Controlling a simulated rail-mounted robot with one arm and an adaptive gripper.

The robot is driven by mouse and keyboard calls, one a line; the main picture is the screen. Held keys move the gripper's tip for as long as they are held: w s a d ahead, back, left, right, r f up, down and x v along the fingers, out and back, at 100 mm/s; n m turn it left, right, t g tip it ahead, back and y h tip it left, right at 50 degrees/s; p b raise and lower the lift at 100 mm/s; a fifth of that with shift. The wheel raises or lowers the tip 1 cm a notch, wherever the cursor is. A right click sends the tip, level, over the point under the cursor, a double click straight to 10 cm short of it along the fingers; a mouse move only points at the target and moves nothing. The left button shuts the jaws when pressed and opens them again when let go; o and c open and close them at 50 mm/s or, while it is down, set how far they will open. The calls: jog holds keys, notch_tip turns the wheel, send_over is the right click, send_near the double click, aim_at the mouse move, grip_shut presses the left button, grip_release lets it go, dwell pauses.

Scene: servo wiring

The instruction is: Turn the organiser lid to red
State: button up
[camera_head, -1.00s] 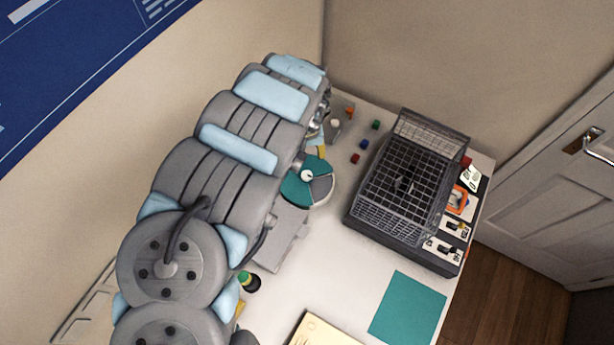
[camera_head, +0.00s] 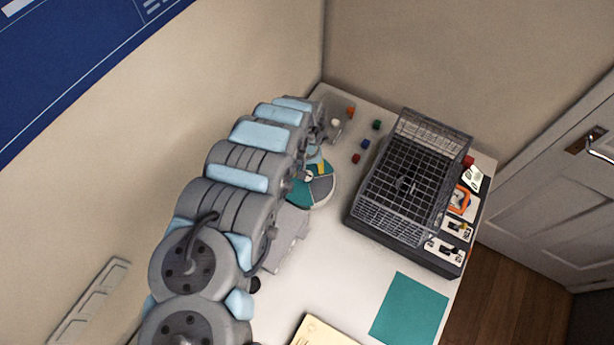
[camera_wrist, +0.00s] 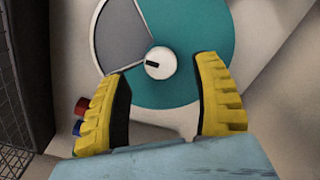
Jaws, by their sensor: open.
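The organiser is a round disc with a teal lid (camera_wrist: 200,30) and a grey wedge-shaped section (camera_wrist: 118,35). A white knob (camera_wrist: 159,63) with a black mark sits at its centre. In the head view, the lid (camera_head: 298,193) is partly hidden behind my arm. I see no red on the visible part of the disc. My gripper (camera_wrist: 165,72) is open, its yellow fingers apart on either side of the knob and pointing towards it. Nothing is between the fingers except the knob in line of sight; I cannot tell whether they touch it.
A dark mesh basket (camera_head: 405,185) stands on a black panel with switches (camera_head: 445,250) to the right. Small coloured blocks (camera_head: 357,158) lie between basket and organiser. A teal mat (camera_head: 410,308) lies at the front. The table between mat and organiser is clear.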

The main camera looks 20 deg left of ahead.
jog(key=shift+w+f, duration=0.1)
jog(key=shift+f, duration=2.5)
grip_shut()
